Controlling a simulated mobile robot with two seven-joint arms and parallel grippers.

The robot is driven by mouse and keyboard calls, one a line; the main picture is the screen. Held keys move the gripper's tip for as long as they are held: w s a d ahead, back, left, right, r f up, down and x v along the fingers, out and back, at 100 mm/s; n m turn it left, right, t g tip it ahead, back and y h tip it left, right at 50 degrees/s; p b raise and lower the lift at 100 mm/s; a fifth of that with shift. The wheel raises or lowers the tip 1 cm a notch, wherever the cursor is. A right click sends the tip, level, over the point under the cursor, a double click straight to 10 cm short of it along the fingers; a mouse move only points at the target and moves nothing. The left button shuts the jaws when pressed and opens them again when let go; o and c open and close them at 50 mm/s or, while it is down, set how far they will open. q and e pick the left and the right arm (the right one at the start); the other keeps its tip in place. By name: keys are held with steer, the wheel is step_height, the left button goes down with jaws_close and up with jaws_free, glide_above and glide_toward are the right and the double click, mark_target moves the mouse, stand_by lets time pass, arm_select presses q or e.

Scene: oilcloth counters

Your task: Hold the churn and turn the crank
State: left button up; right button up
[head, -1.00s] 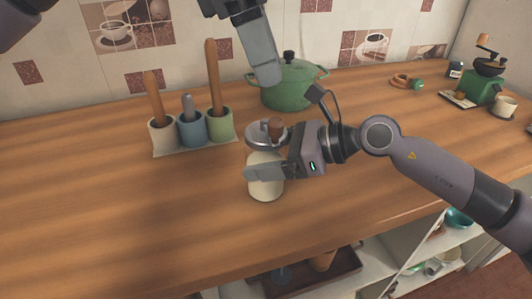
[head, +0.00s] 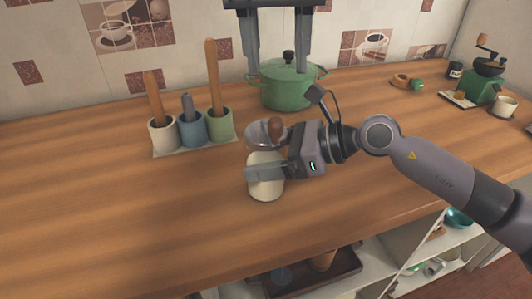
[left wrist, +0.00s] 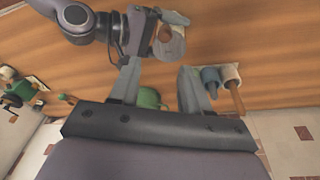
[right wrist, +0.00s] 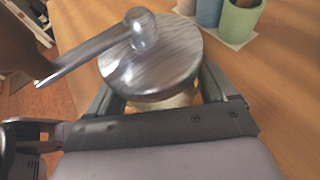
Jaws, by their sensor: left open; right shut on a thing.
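The churn (head: 266,188) is a cream jar with a metal lid (head: 255,132) and a crank with a brown wooden knob (head: 275,128). It stands upright on the counter. My right gripper (head: 262,172) is shut around its body from the right; the right wrist view shows the lid (right wrist: 155,65) and the metal crank arm (right wrist: 90,58) above the fingers. My left gripper (head: 277,74) is open and empty, behind and above the churn, in front of the green pot. In the left wrist view the churn (left wrist: 172,48) shows beyond its open fingers.
A green lidded pot (head: 288,88) stands behind the churn. A green grinder (head: 484,88) and a cup (head: 504,105) are far right. The counter's left and front are clear.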

mark_target(275, 120)
arm_select(q)
steer(key=shift+m, duration=0.8)
steer(key=shift+t, duration=0.3)
steer(key=shift+s+a+f+x, duration=0.1)
steer(key=shift+s+x, duration=0.25)
steer(key=shift+x, duration=1.25)
steer(key=shift+s+a+f+x, duration=0.1)
steer(key=shift+s+x, duration=0.2)
steer(key=shift+x, duration=1.25)
steer(key=shift+s+a+f+x, duration=0.15)
steer(key=shift+s+x, duration=0.2)
steer(key=shift+x, duration=1.25)
steer(key=shift+r, duration=0.15)
steer(key=c, duration=0.7)
